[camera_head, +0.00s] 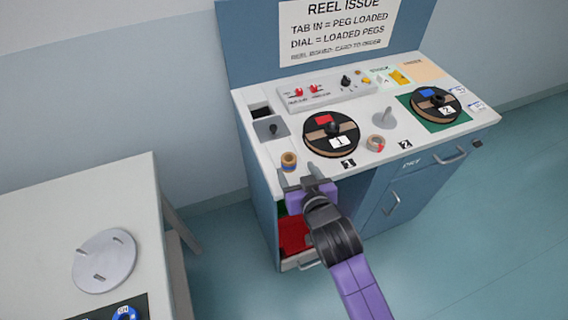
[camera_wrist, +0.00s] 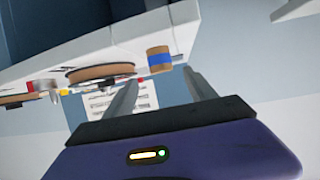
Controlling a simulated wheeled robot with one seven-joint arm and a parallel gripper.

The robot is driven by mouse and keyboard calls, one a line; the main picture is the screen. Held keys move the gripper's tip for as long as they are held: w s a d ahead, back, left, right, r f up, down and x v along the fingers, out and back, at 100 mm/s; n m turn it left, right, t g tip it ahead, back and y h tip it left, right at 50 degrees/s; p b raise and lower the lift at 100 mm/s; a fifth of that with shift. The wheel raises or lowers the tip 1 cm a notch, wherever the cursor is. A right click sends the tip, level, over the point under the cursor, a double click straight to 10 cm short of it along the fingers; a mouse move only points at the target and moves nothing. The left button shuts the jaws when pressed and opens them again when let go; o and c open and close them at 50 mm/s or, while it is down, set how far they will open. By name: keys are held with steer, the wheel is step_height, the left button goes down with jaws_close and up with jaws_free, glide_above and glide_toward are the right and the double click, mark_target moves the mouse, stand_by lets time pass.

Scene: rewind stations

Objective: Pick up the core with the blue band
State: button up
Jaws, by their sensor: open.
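The core with the blue band (camera_head: 289,161) is a small tan ring standing on the near left corner of the white counter (camera_head: 262,165). In the wrist view the same core (camera_wrist: 159,60) shows its blue band clearly, and the picture is upside down. My gripper (camera_head: 299,177) is open and empty, at the counter's front edge just in front of the core. In the wrist view the core appears between the two fingers (camera_wrist: 161,78), beyond their tips, with no contact visible.
A reel marked 1 (camera_head: 318,146) and a core with a red mark (camera_head: 376,143) lie to the right. A reel marked 2 (camera_head: 424,110) sits on a green mat. A control panel (camera_head: 325,90) stands behind. A red bin (camera_head: 292,236) is below the counter.

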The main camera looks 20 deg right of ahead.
mark_target(288, 155)
steer(key=shift+p+x, duration=0.6)
steer(key=shift+x, duration=2.35)
steer(key=shift+a+r, duration=0.1)
steer(key=shift+r, duration=0.1)
jaws_close()
steer(key=shift+r, duration=0.15)
